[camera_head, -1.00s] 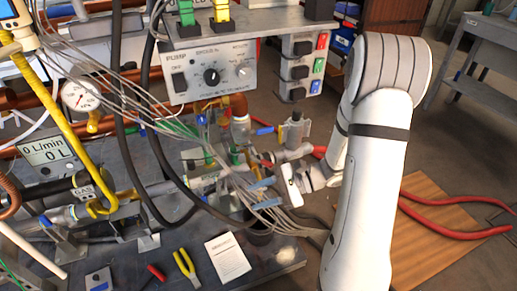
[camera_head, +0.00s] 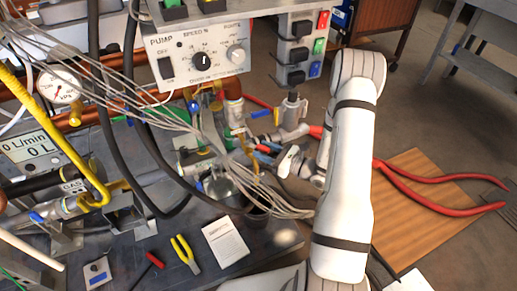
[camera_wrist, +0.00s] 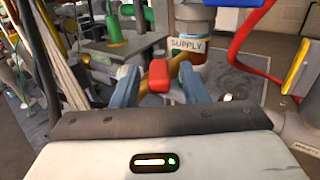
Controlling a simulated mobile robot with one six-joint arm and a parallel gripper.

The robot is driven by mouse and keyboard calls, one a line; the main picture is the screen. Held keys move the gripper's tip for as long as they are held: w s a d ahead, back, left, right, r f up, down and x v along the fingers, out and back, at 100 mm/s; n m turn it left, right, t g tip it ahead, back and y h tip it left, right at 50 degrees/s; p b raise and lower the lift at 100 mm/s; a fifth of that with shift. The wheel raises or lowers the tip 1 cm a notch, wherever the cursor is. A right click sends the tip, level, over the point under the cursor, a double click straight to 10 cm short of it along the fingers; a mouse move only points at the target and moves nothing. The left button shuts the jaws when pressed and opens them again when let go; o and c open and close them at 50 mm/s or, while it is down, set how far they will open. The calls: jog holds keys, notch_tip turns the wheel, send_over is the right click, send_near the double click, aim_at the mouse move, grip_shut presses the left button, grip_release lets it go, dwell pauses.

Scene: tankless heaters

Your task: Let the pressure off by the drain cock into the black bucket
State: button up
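A small red handle (camera_wrist: 158,77), which looks like the drain cock's, stands in front of a brass fitting (camera_wrist: 184,66) in the wrist view. My gripper (camera_wrist: 158,88) is open, with its blue-grey fingers on either side of the red handle and a gap to each. In the head view my gripper (camera_head: 267,153) is beside the pipework, its blue fingertips pointing left. A dark round thing (camera_head: 258,212), perhaps the black bucket, is below it, largely hidden by grey cables. I cannot tell whether it lies under the outlet.
A bundle of grey cables (camera_head: 182,122) hangs close to my gripper. The pump box (camera_head: 198,62) overhangs the bench. A pipe labelled SUPPLY (camera_wrist: 190,45) stands behind the red handle. A pressure gauge (camera_head: 60,85) is at left. Yellow-handled pliers (camera_head: 185,254) and a paper (camera_head: 225,242) lie in front.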

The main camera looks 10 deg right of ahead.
jog(key=shift+x, duration=1.25)
grip_shut()
